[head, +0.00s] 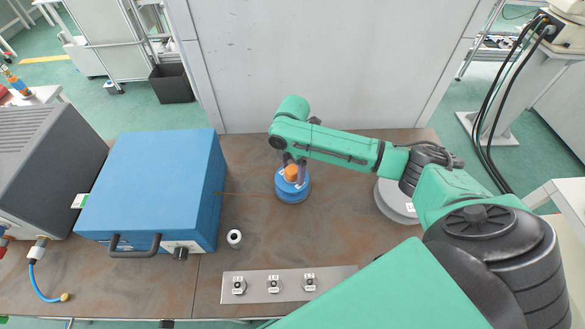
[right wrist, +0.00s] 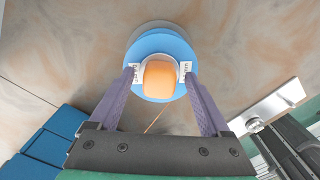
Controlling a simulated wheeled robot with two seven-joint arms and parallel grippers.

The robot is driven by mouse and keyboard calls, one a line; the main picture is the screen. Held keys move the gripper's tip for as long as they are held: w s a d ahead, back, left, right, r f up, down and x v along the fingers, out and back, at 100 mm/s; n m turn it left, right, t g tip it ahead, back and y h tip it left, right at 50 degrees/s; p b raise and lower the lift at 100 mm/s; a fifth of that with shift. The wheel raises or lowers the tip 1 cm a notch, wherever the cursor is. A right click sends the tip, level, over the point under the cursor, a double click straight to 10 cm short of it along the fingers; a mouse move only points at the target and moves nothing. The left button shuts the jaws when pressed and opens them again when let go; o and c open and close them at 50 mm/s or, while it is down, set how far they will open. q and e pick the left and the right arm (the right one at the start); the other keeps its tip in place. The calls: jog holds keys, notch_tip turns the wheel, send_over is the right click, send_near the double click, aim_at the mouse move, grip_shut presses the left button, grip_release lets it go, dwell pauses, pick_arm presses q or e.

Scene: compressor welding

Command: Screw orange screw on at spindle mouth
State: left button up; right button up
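The orange screw (head: 291,171) sits upright at the centre of a round blue spindle piece (head: 292,193) on the table. In the right wrist view the orange screw (right wrist: 160,75) shows over the blue disc (right wrist: 155,45), with pale label-like patches on both sides. My right gripper (head: 294,170) points down over it. In the right wrist view its purple fingers (right wrist: 160,78) stand left and right of the screw, with small gaps. The fingers look open around it. The thread and seat under the screw are hidden. My left gripper is not in view.
A blue box with a handle (head: 150,185) stands left on the brown table. A small white cylinder (head: 234,238) is beside it. A grey plate (head: 256,290) with several small fittings lies at the front. A round grey base (head: 394,205) is at right.

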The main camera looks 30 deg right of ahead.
aim_at(292, 169)
notch_tip(292, 169, up, 14)
jog(key=b, duration=0.2)
jog(key=shift+r, duration=0.2)
